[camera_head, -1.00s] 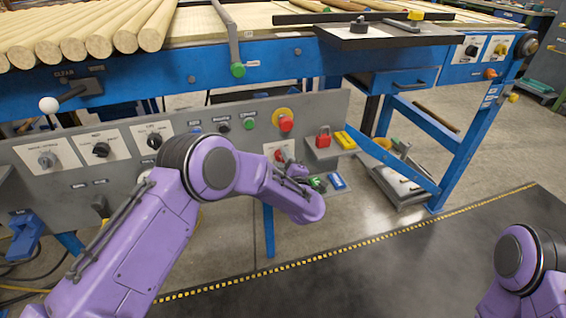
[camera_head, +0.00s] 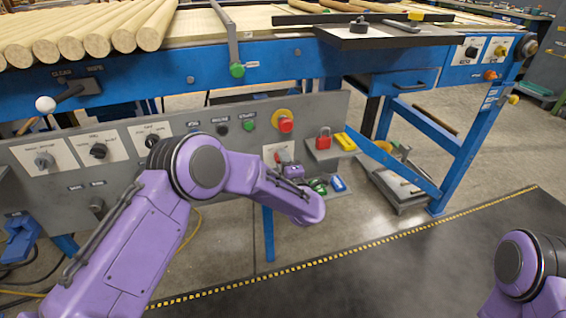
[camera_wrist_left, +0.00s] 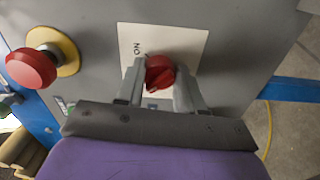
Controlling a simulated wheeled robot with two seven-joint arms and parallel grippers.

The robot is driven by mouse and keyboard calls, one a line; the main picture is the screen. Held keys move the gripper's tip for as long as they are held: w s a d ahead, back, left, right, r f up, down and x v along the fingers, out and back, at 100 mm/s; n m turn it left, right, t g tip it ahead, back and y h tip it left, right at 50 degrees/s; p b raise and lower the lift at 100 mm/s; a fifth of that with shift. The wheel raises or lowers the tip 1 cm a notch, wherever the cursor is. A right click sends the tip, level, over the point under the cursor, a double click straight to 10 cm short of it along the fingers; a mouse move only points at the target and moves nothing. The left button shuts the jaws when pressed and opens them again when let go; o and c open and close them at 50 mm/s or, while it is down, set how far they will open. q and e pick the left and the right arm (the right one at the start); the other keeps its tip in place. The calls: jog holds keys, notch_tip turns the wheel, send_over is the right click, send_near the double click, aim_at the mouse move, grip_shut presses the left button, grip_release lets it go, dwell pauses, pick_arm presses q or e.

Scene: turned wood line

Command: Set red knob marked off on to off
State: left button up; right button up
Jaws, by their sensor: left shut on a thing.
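The red knob (camera_wrist_left: 159,72) sits on a white plate (camera_wrist_left: 185,45) on the grey panel, with the word "ON" readable on the plate; other marking is mostly hidden. In the left wrist view my left gripper (camera_wrist_left: 160,80) has one finger on each side of the knob and is shut on it. In the head view the knob (camera_head: 281,156) shows only in part, beyond my left gripper (camera_head: 288,168), whose fingers are hard to make out. My right arm enters at the lower right, and its gripper is out of the frame.
A red emergency button (camera_head: 286,124) on a yellow ring sits just above the knob. A red padlock (camera_head: 323,138) and a yellow item (camera_head: 345,141) stand on a small shelf to the right. Other dials (camera_head: 98,151) line the panel's left.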

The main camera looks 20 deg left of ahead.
pick_arm(q)
jog(key=shift+f, duration=0.1)
jog(key=o, duration=1)
jog(key=shift+o, duration=0.2)
jog(key=shift+s+d, duration=0.1)
jog(key=p+v, duration=0.1)
jog(key=v, duration=0.9)
jog(key=shift+s, duration=0.2)
jog(key=shift+d, duration=0.2)
